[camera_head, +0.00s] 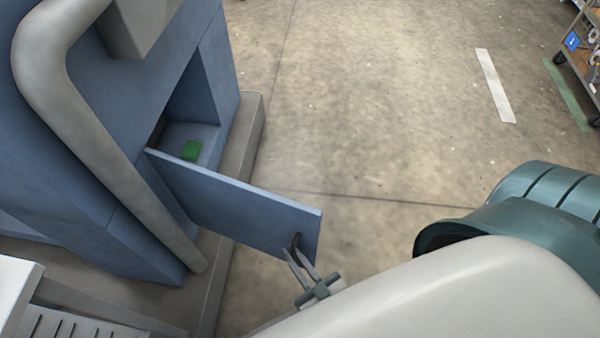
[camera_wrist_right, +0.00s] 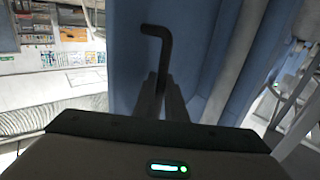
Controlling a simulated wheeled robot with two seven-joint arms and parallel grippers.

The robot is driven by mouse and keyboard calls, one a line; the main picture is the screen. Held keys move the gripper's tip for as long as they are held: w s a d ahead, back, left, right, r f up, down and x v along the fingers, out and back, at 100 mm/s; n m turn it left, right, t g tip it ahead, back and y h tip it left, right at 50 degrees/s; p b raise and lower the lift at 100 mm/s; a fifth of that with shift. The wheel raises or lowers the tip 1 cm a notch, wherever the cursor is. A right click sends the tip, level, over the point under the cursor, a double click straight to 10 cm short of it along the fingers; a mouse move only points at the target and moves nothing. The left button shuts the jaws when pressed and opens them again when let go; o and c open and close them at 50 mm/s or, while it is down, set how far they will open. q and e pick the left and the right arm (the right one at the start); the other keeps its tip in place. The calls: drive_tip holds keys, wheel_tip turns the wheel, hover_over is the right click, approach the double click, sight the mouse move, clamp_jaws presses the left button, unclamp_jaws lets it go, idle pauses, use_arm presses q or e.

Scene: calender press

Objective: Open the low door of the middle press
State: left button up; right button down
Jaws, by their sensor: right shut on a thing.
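The low door (camera_head: 235,203) of the blue press (camera_head: 95,150) stands wide open, swung out from the compartment opening. Its dark bent handle (camera_head: 296,242) is near the door's free end. My right gripper (camera_head: 301,264) is at the handle, with its fingers shut on it. In the right wrist view the handle (camera_wrist_right: 161,45) rises from between the fingers (camera_wrist_right: 163,95), in front of the blue door panel (camera_wrist_right: 128,60). A green block (camera_head: 192,151) sits on the floor of the open compartment. My left gripper is not in view.
A thick grey pipe (camera_head: 90,110) runs down the front of the press. The press stands on a grey plinth (camera_head: 250,120). The concrete floor (camera_head: 370,120) right of the door is clear. A cart (camera_head: 588,45) stands at the far upper right.

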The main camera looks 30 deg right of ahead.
drive_tip(key=shift+a+r, duration=0.1)
drive_tip(key=shift+a, duration=0.1)
drive_tip(key=c, duration=2.1)
unclamp_jaws()
drive_tip(key=shift+s, duration=0.1)
